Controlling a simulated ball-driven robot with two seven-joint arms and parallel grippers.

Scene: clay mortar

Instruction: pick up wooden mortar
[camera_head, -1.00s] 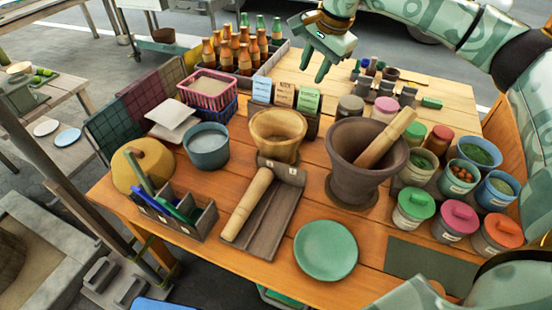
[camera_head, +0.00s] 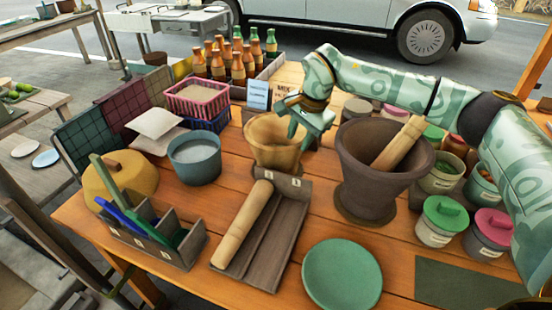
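The wooden mortar (camera_head: 268,156), a light tan wooden bowl, stands upright on the table near the middle of the head view. My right gripper (camera_head: 306,138) reaches in from the right and points down at the mortar's right rim. Its green fingers look apart, one over the mouth and the other toward the outer right side. I cannot tell whether they touch the rim. The gripper hides part of the mortar's back right edge. My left gripper is not in view.
A large dark mortar (camera_head: 357,188) with a pestle (camera_head: 399,145) stands close on the right. A grey tray (camera_head: 278,230) with a wooden roller (camera_head: 243,222) lies in front. A blue-grey bucket (camera_head: 195,160) is left, bottles (camera_head: 238,68) behind. A green plate (camera_head: 342,275) lies in front right.

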